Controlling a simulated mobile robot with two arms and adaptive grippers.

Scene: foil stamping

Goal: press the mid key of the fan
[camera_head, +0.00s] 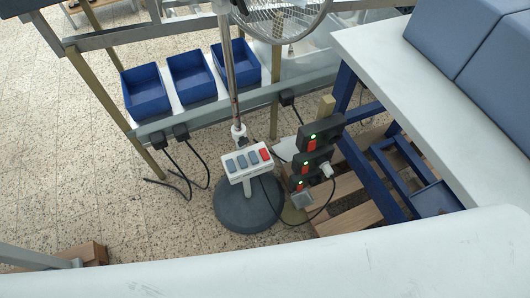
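The fan stands on the floor near the middle of the view, with a round dark base (245,212), a metal pole (229,75) and a wire cage (283,18) cut off by the top edge. A white control box (247,163) is on the pole just above the base, tilted slightly. It carries a row of grey-blue keys (242,162) and a red key (265,154) at its right end. Any labels on the keys are too small to read. Neither of my grippers is in view, and nothing touches the keys.
Black power strips with green lights (319,134) and a plugged-in cable stand right of the fan. Blue bins (146,92) sit on a metal frame behind. A white table (400,75) with blue boxes (465,35) is right. A pale surface (300,265) fills the bottom foreground.

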